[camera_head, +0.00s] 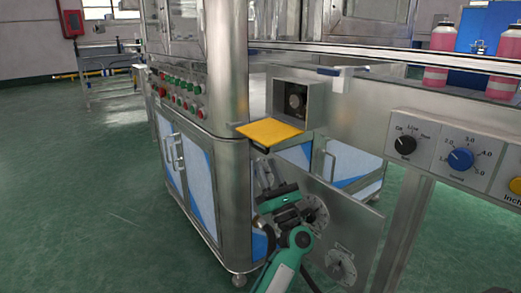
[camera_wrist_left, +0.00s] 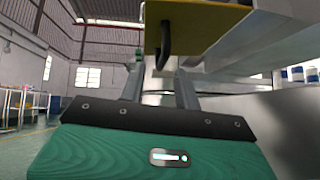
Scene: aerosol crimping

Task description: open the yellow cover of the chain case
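The yellow cover (camera_head: 270,132) sticks out almost flat from the front of the steel chain case (camera_head: 314,105). The case front is uncovered, and a dark round part (camera_head: 296,100) shows inside. My left gripper (camera_head: 267,168) is just below the cover, pointing up, with a small gap to it. In the left wrist view, the cover (camera_wrist_left: 208,32) is overhead and its dark handle (camera_wrist_left: 167,45) hangs down. The fingers (camera_wrist_left: 160,78) stand apart with nothing gripped; the handle appears beyond their tips. My right gripper is not in view.
A steel cabinet (camera_head: 190,150) with buttons stands left of the case. A steel panel with dials (camera_head: 340,225) is behind my left arm. A control panel with knobs (camera_head: 450,155) and pink bottles (camera_head: 440,58) are at the right. Green floor at the left is clear.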

